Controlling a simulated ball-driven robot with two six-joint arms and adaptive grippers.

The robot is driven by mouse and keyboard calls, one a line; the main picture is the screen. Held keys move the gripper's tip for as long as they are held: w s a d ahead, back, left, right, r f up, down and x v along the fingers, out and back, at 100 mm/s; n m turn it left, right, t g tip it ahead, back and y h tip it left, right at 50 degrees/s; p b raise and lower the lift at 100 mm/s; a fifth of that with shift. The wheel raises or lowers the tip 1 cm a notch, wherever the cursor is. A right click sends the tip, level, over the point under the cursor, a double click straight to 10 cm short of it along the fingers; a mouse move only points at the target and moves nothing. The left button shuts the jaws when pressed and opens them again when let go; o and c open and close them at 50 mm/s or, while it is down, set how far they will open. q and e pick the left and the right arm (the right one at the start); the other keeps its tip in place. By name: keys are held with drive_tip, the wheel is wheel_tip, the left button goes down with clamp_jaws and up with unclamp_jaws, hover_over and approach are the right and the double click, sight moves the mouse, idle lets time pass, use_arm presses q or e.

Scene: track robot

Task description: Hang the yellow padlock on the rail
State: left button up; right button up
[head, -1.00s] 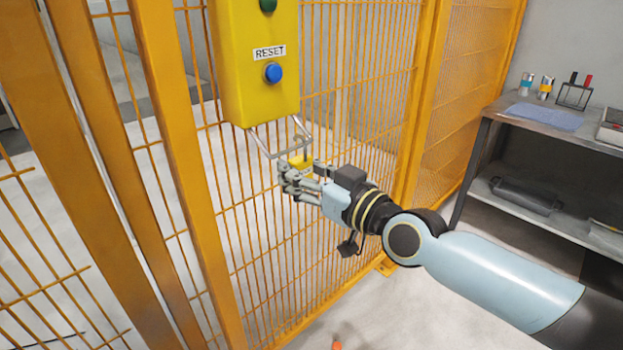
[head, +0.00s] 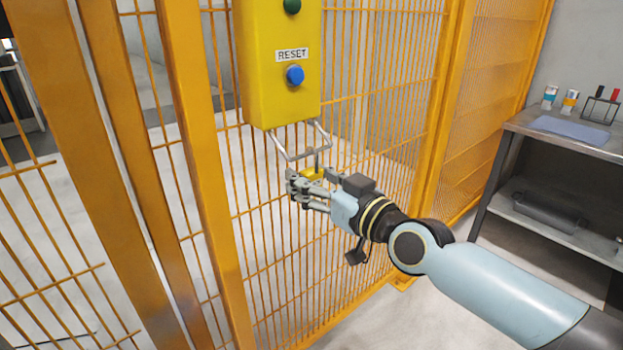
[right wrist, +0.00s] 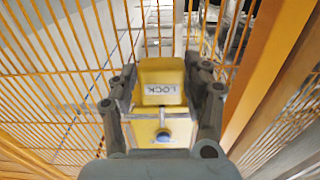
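The yellow padlock (head: 313,174) is in my right gripper (head: 308,188), just below the grey rail (head: 296,155) under the yellow control box. In the right wrist view the padlock (right wrist: 160,88) has a LOCK label upside down and sits between the two fingers (right wrist: 162,95), which touch its sides. In the head view a thin grey shackle rises from the padlock towards the rail's right part. I cannot tell whether it passes around the bar. My left gripper is not in view.
The yellow box (head: 281,90) with a RESET label and blue button (head: 295,75) is mounted on the orange mesh fence (head: 370,130). An orange post (head: 200,150) stands left of it. A grey workbench (head: 560,135) stands at the right.

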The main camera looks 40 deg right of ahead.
drive_tip(key=shift+o, duration=1)
drive_tip(key=shift+s, duration=0.15)
drive_tip(key=s, duration=1.1)
drive_tip(key=shift+s+d, duration=0.35)
drive_tip(key=shift+d, duration=0.1)
